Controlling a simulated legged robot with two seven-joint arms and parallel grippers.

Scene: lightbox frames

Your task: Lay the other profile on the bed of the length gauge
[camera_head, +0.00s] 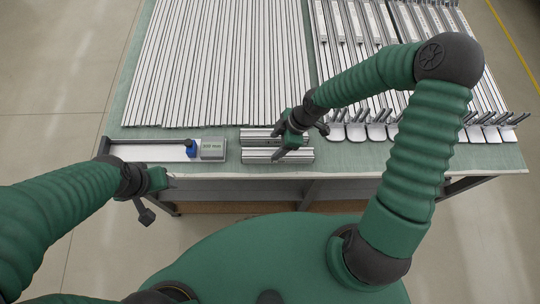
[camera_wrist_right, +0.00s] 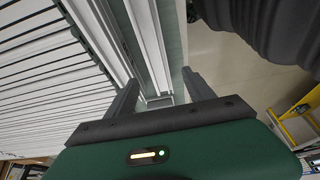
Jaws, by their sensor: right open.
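Two short silver profiles lie side by side at the table's front, a rear one (camera_head: 257,133) and a front one (camera_head: 300,156). My right gripper (camera_head: 281,152) is open and empty above them, hiding part of both. In the right wrist view its two fingers (camera_wrist_right: 160,92) are spread, with the front profile (camera_wrist_right: 148,45) running away between them. The length gauge lies left of the profiles. Its white bed (camera_head: 150,153) looks bare, with a blue block (camera_head: 190,149) near a grey readout box (camera_head: 212,149). My left gripper (camera_head: 152,185) hangs off the table's front edge, its fingers unclear.
Long profiles (camera_head: 215,60) cover the table's back left. More long stock (camera_head: 335,60) lies at the back right, with a row of white plates with grey pegs (camera_head: 360,130) at its front. The green tabletop (camera_head: 350,157) is narrow in front.

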